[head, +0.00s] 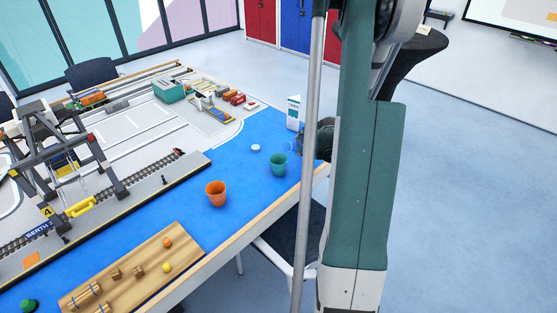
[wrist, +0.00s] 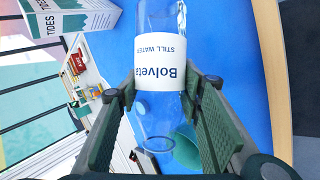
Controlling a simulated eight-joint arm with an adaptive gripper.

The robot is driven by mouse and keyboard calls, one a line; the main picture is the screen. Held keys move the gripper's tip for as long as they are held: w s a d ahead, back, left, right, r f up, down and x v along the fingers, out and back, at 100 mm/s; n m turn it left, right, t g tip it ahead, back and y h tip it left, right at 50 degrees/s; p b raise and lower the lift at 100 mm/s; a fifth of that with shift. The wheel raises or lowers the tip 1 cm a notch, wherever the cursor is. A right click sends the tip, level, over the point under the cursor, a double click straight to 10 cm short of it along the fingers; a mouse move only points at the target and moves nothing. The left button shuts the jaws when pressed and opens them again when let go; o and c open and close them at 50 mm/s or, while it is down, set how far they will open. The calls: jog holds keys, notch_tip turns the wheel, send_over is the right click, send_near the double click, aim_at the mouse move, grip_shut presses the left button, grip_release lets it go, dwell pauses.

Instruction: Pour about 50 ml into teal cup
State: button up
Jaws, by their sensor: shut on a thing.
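My gripper (wrist: 165,95) is shut on a clear water bottle (wrist: 163,22) with a white label reading "Bolveta STILL WATER". Its open mouth shows at the bottom of the wrist view. In the head view the bottle (head: 290,147) is a faint shape beside my gripper, which is mostly hidden behind my arm. The bottle's tilt and water level are unclear. The teal cup (head: 279,165) stands upright on the blue mat, just below and left of the bottle. In the wrist view the teal cup (wrist: 185,152) shows partly, beside the bottle's mouth. Its inside cannot be made out.
An orange cup (head: 215,195) stands left of the teal one. A small white disc (head: 255,147) lies on the blue mat. A white carton or card (head: 293,112) marked "TIDES" stands behind. A wooden board (head: 130,272) with small items lies at the front; a crane model (head: 65,165) stands left.

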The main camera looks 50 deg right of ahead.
aim_at(297, 142)
jog(key=shift+f, duration=0.1)
jog(key=shift+a+f+m+y+b, duration=0.1)
jog(key=shift+f+m+y+b, duration=0.2)
jog(key=shift+f+y+b, duration=0.45)
jog(key=shift+w+a+r+m+t+y, duration=0.1)
jog(key=shift+a+r+m+t+y, duration=0.2)
jog(key=shift+r+y, duration=0.35)
jog(key=shift+a+r+m+y, duration=0.2)
jog(key=shift+a+m+y, duration=0.15)
jog(key=shift+y, duration=0.25)
jog(key=shift+w+a+r+m+t+y, duration=0.1)
jog(key=shift+a+r+m+t+y, duration=0.1)
jog(key=shift+r+y, duration=0.3)
jog(key=shift+a+r+m+t+y, duration=0.1)
jog(key=shift+a+r+m+y, duration=0.1)
jog(key=shift+r, duration=0.5)
jog(key=b, duration=0.1)
jog(key=f+y+b, duration=0.1)
jog(key=shift+d+f+m+y+b, duration=0.25)
jog(key=shift+y+b, duration=0.05)
jog(key=shift+b, duration=0.1)
jog(key=shift+d+m+t+y+b, duration=0.1)
jog(key=shift+m+t+y+b, duration=0.2)
jog(key=shift+t+y+b, duration=0.15)
jog(key=shift+r+m+t+y+b, duration=0.1)
jog(key=shift+m+t+y+b, duration=0.25)
jog(key=shift+m+y+b, duration=0.8)
jog(key=shift+n+y+b, duration=0.25)
jog(key=shift+y+b, duration=0.25)
jog(key=shift+b, duration=0.25)
